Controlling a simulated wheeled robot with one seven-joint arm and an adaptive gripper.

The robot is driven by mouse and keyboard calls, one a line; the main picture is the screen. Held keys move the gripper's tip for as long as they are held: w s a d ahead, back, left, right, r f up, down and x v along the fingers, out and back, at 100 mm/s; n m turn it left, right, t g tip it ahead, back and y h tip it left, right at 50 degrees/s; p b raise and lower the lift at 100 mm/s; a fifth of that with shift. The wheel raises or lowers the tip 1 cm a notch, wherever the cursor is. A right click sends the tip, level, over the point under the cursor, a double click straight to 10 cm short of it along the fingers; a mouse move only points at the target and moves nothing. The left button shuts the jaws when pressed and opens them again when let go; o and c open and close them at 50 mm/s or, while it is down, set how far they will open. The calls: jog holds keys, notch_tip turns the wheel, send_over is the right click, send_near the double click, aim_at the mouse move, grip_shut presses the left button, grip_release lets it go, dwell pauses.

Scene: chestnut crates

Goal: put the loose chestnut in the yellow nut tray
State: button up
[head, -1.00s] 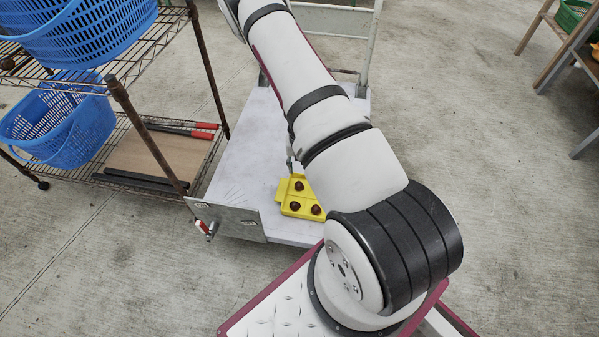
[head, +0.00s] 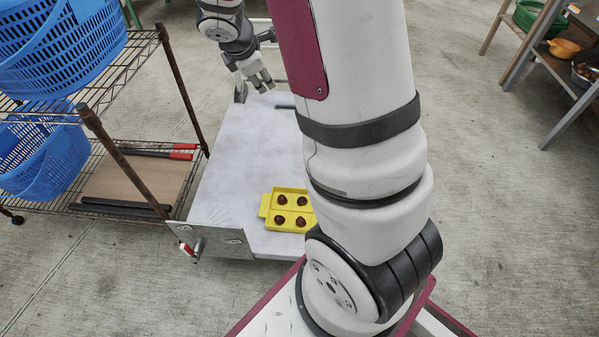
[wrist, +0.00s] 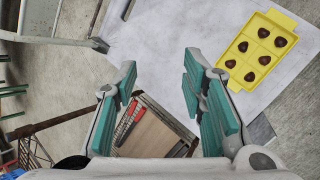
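The yellow nut tray (head: 264,211) lies on the near end of the white cart top, its right side hidden by my arm in the head view. The wrist view shows the tray (wrist: 273,49) whole at upper right, with several brown chestnuts (wrist: 262,33) sitting apart in its compartments. No chestnut shows outside the tray in either view. My gripper (head: 258,84) is over the far end of the cart, well away from the tray. In the wrist view my gripper (wrist: 160,64) has its green-padded fingers wide apart with nothing between them.
The white cart top (head: 235,150) is clear in its visible middle. A wire shelf (head: 120,205) with blue baskets (head: 60,45) stands close on the left. A wooden stand (head: 560,75) with a green basket and an orange pot is at far right.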

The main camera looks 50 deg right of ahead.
jog(key=s+a+r+m+g+y, duration=0.1)
jog(key=s+a+r+m, duration=0.4)
jog(key=s, duration=0.3)
jog(key=s+a+r+m, duration=0.3)
jog(key=s+a+r, duration=0.1)
jog(key=s+r, duration=0.25)
jog(key=s+a+m+g+y, duration=0.1)
jog(key=s+a+m+y, duration=0.1)
jog(key=s+a, duration=0.5)
jog(key=s+a+r+m+g+y, duration=0.1)
jog(key=s+a+m+y, duration=0.2)
jog(key=s+a, duration=0.4)
jog(key=s, duration=0.6)
jog(key=shift+a, duration=0.25)
jog(key=shift+r, duration=0.1)
notch_tip(320, 180, up, 29)
jog(key=t+p, duration=0.4)
jog(key=p, duration=2.3)
jog(key=shift+d+r+p, duration=0.15)
jog(key=shift+d+p, duration=0.15)
